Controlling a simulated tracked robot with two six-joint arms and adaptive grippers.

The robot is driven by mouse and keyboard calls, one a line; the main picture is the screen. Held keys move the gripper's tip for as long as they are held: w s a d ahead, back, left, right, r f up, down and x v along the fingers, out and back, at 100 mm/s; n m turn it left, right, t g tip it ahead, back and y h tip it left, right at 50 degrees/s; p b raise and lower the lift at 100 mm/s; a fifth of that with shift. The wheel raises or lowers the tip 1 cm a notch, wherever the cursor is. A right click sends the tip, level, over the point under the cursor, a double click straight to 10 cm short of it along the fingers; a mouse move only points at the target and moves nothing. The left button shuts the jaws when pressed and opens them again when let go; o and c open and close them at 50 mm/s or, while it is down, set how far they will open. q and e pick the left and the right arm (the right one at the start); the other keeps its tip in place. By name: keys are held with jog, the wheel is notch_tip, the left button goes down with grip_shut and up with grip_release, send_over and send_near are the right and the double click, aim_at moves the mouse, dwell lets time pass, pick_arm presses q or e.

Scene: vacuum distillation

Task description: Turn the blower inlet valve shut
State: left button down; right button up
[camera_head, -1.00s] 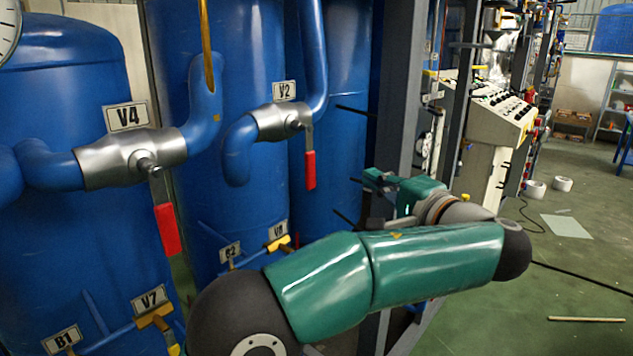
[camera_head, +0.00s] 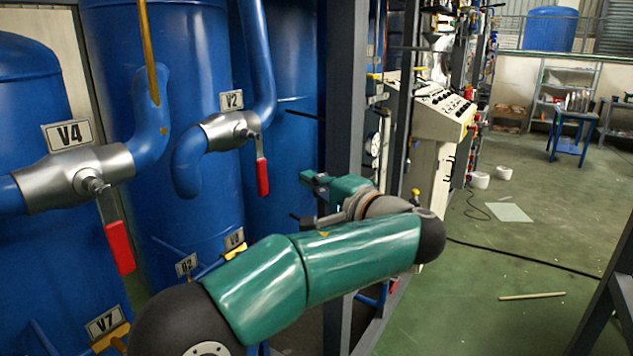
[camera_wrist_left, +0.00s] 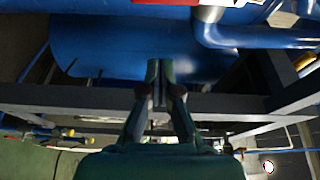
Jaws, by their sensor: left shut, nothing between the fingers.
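No label that I can read names the blower inlet valve, so I cannot tell which valve it is. The V4 valve (camera_head: 70,178) and V2 valve (camera_head: 230,128) are steel bodies on blue pipes, each with a red-gripped lever hanging down, the V4 lever (camera_head: 119,247) and V2 lever (camera_head: 262,176). A small yellow-handled valve (camera_head: 110,337) is by the V7 tag. My left gripper (camera_head: 308,180) is right of the V2 lever, apart from it. In the left wrist view its fingers (camera_wrist_left: 160,72) are shut and empty before a blue tank. My right gripper is out of view.
Blue tanks (camera_head: 195,70) stand behind the valves. A dark steel post (camera_head: 347,85) rises close beside my left gripper. A control console (camera_head: 440,110) stands beyond. Green floor (camera_head: 480,325) is open at right, with a cable and a stick on it.

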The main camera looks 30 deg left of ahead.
aim_at(261, 166)
pick_arm(q)
jog(key=s+a+p, duration=0.1)
jog(key=a+p, duration=0.1)
jog(key=a, duration=0.4)
jog(key=shift+s+a, duration=0.15)
jog(key=shift+s, duration=0.05)
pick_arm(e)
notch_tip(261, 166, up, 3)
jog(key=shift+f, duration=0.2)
